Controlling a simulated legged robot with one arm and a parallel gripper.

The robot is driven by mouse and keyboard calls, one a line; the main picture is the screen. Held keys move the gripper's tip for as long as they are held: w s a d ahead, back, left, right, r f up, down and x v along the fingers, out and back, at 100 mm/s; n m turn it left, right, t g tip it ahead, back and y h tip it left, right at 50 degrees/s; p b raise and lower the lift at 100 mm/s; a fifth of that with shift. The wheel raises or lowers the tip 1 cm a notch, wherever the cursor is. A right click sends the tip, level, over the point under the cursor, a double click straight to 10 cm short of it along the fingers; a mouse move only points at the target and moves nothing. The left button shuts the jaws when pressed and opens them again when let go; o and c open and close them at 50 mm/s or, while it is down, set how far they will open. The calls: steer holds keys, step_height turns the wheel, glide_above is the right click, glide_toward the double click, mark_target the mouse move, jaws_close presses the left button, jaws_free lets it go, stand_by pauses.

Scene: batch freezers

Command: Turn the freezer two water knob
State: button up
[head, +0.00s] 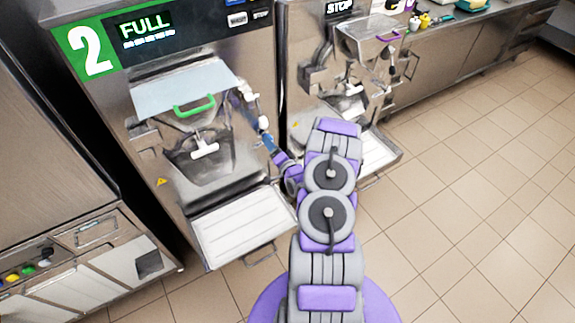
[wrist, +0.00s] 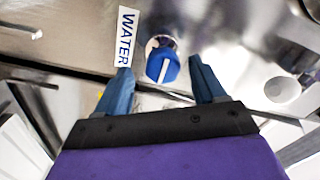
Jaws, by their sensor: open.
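Freezer two (head: 90,50) stands at the left in the head view, with a green panel marked 2 and a display reading FULL. Its blue water knob (wrist: 162,66) shows in the wrist view, with a white pointer line, beside a white WATER label (wrist: 126,37). My gripper (wrist: 160,70) is open, with one blue finger on each side of the knob. Whether either finger touches the knob I cannot tell. In the head view my gripper (head: 260,128) is at the freezer's right front side, and the knob is not clear there.
A hopper lid with a green handle (head: 194,105) and a white tray (head: 243,225) are on freezer two's front. A second freezer (head: 300,50) stands close at its right. The tiled floor (head: 480,200) at the right is clear.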

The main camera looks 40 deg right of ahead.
steer(key=v, duration=1.3)
steer(key=shift+s+p, duration=0.15)
steer(key=shift+p, duration=0.25)
steer(key=w+a+r+n+g+y+b, duration=0.2)
steer(key=w+a+r+n+g, duration=0.1)
steer(key=w+n+g, duration=0.45)
steer(key=s+a+r+n+g+b, duration=0.1)
steer(key=s+a+r+n+g, duration=0.4)
steer(key=s+a+r, duration=0.55)
steer(key=s+a+r+n+g, duration=0.1)
steer(key=s+a+r+g, duration=0.1)
steer(key=s+a+r, duration=0.2)
steer(key=s+a+r+n+g+y+b, duration=0.1)
steer(key=s+a+r, duration=0.3)
steer(key=s+a, duration=0.4)
steer(key=s+a+r+n+g+y, duration=0.1)
steer(key=s+a+r+g, duration=0.3)
steer(key=s+a, duration=0.3)
steer(key=s, duration=0.3)
steer(key=shift+s, duration=0.4)
steer(key=shift+r, duration=0.15)
